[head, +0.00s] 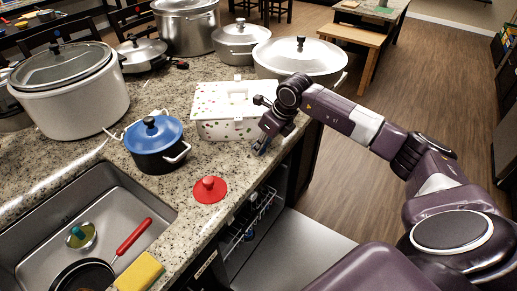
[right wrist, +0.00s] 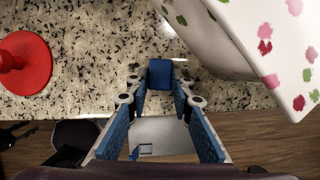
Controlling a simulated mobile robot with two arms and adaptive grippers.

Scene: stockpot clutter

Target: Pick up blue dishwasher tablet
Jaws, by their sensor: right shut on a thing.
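The blue dishwasher tablet (right wrist: 160,73) is a small blue block between the fingertips of my right gripper (right wrist: 160,84) in the right wrist view. The gripper is shut on it, with a fingertip against each side. In the head view my right gripper (head: 262,144) points down at the counter's front edge, just right of the white spotted box. There the fingers mostly hide the tablet. I cannot tell whether the tablet touches the counter. My left gripper is not in view.
The white spotted box (head: 222,128) stands close beside my right gripper. A red lid (head: 210,190) and a blue-lidded pot (head: 156,150) are to the left. Large pots (head: 300,58) stand behind. An open dishwasher (head: 254,222) is below the counter edge. A sink (head: 120,205) is front left.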

